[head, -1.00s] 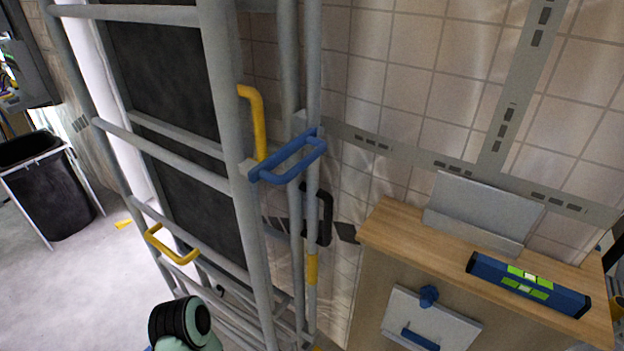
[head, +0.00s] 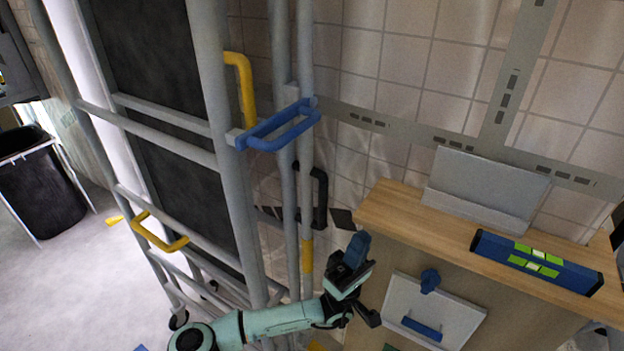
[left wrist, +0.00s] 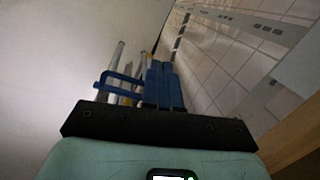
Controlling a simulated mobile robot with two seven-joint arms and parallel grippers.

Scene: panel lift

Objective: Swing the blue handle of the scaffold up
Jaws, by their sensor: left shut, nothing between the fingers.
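The blue handle (head: 277,128) is a U-shaped bar on the scaffold's grey posts (head: 224,160). It sticks out roughly level toward me in the head view. In the left wrist view the blue handle (left wrist: 113,80) shows just left of my fingers. My left gripper (head: 357,246) is below and to the right of the handle, apart from it, with its blue fingers pointing up. The fingers (left wrist: 164,84) are together with nothing between them. My right gripper is in neither view.
A wooden-topped cabinet (head: 400,213) stands close on the right, with a blue level (head: 537,262) and a grey metal plate (head: 485,185) on it. Yellow handles (head: 158,236) are on the scaffold. A black bin (head: 40,195) stands at the far left.

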